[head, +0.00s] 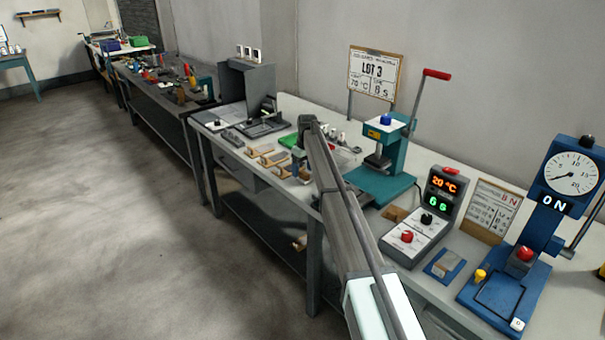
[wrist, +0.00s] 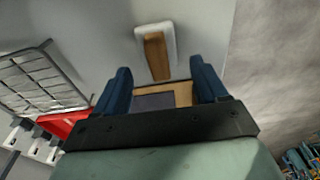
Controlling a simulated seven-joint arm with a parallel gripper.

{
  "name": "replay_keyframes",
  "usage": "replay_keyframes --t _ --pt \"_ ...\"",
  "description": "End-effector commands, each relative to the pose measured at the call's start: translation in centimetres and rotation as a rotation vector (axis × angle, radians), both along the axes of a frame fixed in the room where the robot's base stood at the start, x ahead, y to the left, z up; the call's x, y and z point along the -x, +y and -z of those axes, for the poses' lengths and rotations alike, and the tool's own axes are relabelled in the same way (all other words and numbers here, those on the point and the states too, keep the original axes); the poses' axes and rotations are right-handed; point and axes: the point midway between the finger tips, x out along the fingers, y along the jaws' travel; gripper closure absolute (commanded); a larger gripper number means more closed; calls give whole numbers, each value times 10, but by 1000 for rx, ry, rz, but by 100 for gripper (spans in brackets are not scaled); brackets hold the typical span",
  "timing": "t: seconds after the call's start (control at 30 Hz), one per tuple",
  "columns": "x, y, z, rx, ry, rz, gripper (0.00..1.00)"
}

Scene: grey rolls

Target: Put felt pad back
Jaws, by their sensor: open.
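My gripper (head: 302,160) is over the middle of the near bench in the head view, with my arm hiding part of the bench behind it. In the wrist view its two blue fingers (wrist: 162,78) are apart, with nothing visibly gripped. A flat dark grey patch (wrist: 153,102), which may be the felt pad, shows between the fingers on a tan wooden piece (wrist: 184,94). Its lower part is hidden by my gripper. I cannot tell whether the fingers touch it. Beyond the fingertips is a white rounded holder (wrist: 141,36) with a brown wooden strip (wrist: 156,58).
A red object (wrist: 62,124) and a wire rack (wrist: 40,78) lie left in the wrist view. In the head view, a teal press (head: 393,150), a control box (head: 421,226) and a blue gauge press (head: 537,225) stand to the right. Floor (head: 110,210) is clear left.

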Motion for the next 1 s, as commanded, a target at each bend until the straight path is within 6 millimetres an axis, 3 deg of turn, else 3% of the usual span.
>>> replay_keyframes --t 0.2,0.5,0.7,1.0 --pt "3 -4 -43 -1 -2 0 28" --pt "6 -7 -85 -1 -1 0 28" --pt "7 -8 -95 0 0 0 28" --pt "7 -8 -96 0 0 0 28"
